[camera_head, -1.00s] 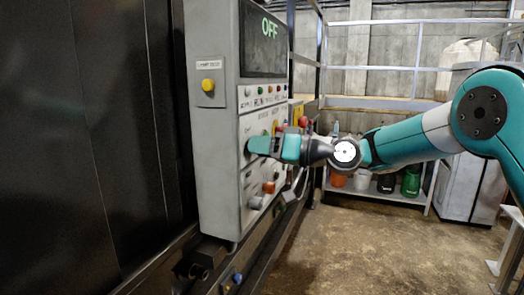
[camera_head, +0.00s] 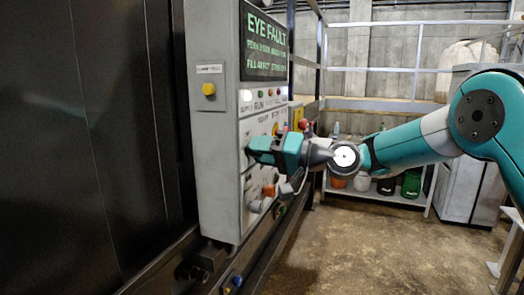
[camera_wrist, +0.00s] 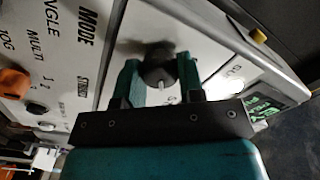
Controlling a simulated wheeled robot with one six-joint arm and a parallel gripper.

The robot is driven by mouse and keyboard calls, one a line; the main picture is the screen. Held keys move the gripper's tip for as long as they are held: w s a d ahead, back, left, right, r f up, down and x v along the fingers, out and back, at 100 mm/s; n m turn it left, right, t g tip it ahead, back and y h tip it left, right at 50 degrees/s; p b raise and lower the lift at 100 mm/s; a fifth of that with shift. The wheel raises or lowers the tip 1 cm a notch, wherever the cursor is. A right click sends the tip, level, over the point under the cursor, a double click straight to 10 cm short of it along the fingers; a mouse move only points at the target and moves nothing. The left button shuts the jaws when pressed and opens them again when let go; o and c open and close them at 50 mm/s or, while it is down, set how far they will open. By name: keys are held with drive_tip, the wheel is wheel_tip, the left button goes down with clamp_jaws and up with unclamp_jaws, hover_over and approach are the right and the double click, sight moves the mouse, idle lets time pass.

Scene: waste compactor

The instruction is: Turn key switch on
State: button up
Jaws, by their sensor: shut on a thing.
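The grey control box (camera_head: 217,150) stands at left centre in the head view, with its button panel facing right. My gripper (camera_head: 253,151) reaches the panel from the right. In the wrist view my gripper (camera_wrist: 158,78) has its two teal fingers shut on the dark round key switch (camera_wrist: 158,66), with a small light key piece at its centre. The key switch is hidden behind the fingers in the head view. The box's screen (camera_head: 263,42) is lit with green text starting "EYE FAULT". A white lamp (camera_head: 246,96) below the screen glows.
An orange knob (camera_wrist: 14,82) sits beside a "MODE" label in the wrist view. A yellow button (camera_head: 208,89) is on the box's side. Rails and a shelf (camera_head: 375,193) with several containers stand behind. The floor to the right is open.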

drive_tip(key=shift+r, duration=0.15)
drive_tip(key=o, duration=0.9)
drive_tip(key=shift+a, duration=0.1)
drive_tip(key=b+v, duration=1.6)
drive_tip(key=v, duration=0.1)
drive_tip(key=shift+d, duration=0.25)
